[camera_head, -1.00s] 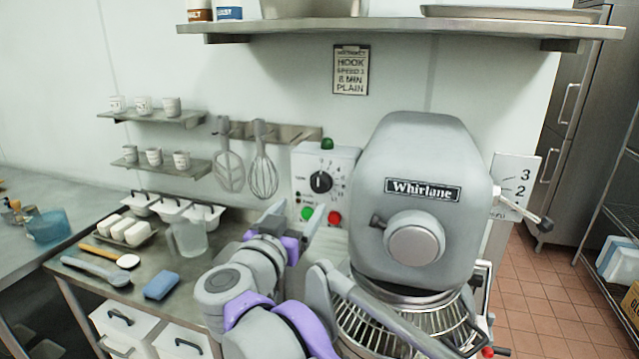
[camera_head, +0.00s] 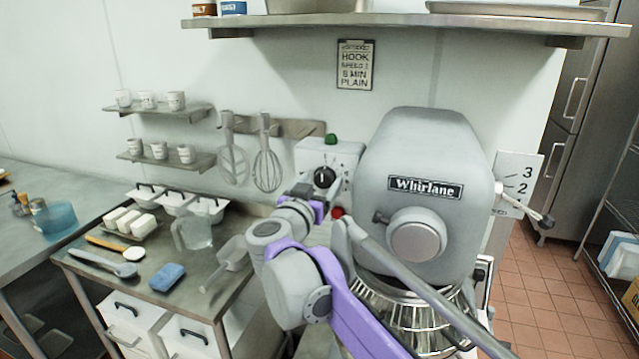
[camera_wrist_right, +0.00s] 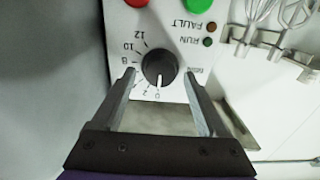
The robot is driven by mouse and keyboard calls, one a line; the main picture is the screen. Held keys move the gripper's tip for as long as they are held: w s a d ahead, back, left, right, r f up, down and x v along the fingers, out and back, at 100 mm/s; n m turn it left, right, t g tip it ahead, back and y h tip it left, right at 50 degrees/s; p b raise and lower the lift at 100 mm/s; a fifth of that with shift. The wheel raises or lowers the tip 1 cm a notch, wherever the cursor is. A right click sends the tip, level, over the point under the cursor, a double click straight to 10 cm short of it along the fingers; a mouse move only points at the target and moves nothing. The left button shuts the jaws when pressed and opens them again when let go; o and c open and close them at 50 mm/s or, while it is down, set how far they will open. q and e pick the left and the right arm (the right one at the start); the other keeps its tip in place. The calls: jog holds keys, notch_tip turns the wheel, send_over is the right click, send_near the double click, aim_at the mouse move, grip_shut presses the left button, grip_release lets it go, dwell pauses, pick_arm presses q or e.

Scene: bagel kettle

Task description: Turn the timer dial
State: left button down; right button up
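The timer dial (camera_head: 324,178) is a round black knob on the front of a pale control box (camera_head: 345,160) fixed to the wall beside the mixer. In the right wrist view the dial (camera_wrist_right: 159,67) shows upside down, ringed by numbers, with its white mark towards the 0. My right gripper (camera_wrist_right: 160,80) is open, with its fingertips on either side of the dial and a visible gap to it on both sides. In the head view my right gripper (camera_head: 316,195) reaches up just below the dial. My left gripper is not in view.
The Whirlane mixer (camera_head: 420,190) stands close on the right of the control box. A red button (camera_head: 337,212) sits below the dial. Hanging whisks (camera_head: 267,165) are to the left, and a steel table (camera_head: 140,290) holds tubs, a jug and a scoop.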

grip_shut()
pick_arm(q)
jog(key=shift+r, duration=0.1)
pick_arm(e)
jog(key=shift+m, duration=0.3)
jog(key=m+p, duration=0.1)
jog(key=m, duration=0.3)
jog(key=shift+d, duration=0.1)
jog(key=m, duration=0.4)
jog(key=shift+m+p, duration=0.35)
jog(key=shift+m, duration=0.05)
jog(key=m+p, duration=0.1)
jog(key=m, duration=0.4)
jog(key=shift+d+f, duration=0.1)
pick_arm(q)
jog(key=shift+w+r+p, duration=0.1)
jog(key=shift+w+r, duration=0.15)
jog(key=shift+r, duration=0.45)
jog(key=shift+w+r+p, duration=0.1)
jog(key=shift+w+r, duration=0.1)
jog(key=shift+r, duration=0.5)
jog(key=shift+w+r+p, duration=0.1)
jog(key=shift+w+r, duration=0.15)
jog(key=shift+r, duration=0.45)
pick_arm(e)
jog(key=shift+f+m, duration=0.1)
jog(key=shift+m, duration=2.1)
jog(key=shift+s, duration=0.1)
